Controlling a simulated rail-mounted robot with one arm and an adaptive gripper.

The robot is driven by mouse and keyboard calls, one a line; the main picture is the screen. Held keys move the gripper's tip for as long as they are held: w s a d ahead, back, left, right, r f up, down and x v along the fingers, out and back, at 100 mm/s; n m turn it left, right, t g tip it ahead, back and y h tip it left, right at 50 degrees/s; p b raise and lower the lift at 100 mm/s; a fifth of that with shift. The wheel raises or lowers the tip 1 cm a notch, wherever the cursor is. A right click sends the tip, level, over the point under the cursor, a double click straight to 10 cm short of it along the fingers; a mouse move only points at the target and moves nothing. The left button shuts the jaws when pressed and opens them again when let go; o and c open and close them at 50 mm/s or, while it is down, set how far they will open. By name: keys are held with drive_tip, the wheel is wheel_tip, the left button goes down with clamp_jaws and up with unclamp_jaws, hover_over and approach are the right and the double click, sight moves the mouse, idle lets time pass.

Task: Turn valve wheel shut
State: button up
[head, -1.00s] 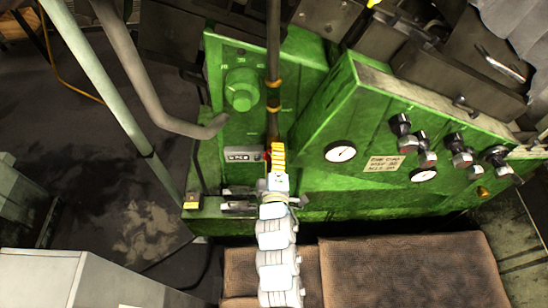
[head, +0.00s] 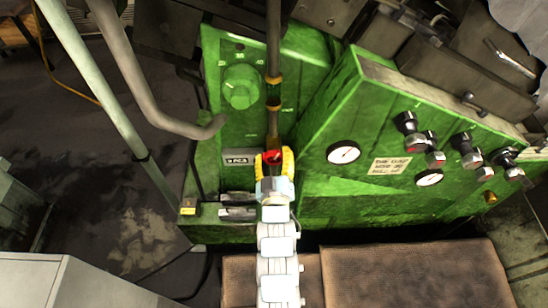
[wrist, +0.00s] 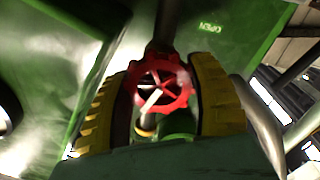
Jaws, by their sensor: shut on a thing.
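The red valve wheel (wrist: 161,84) sits between the two yellow ribbed fingers of my gripper (wrist: 162,100) in the wrist view. It has spokes and a pale stem at its centre. In the head view the red wheel (head: 272,157) shows between the fingertips of my gripper (head: 273,163), at the lower end of a vertical pipe (head: 273,120). My gripper is shut on the wheel, with one finger on either side of its rim. The word "OPEN" shows on the green panel behind the wheel in the wrist view.
The green machine (head: 320,200) carries gauges (head: 343,153), several black knobs and a green dial (head: 241,87). A bent grey pipe (head: 150,95) reaches in from the left of my gripper. Brown mats (head: 400,275) lie below. Dark floor is open at the left.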

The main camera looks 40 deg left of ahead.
sight(275, 160)
drive_tip(key=shift+f+m, duration=0.1)
drive_tip(key=shift+m, duration=0.6)
drive_tip(key=o, duration=1.2)
drive_tip(key=shift+s+d, duration=0.25)
drive_tip(key=shift+d, duration=0.1)
drive_tip(key=v, duration=0.6)
drive_tip(key=shift+s+d, duration=0.3)
drive_tip(key=shift+s, duration=0.25)
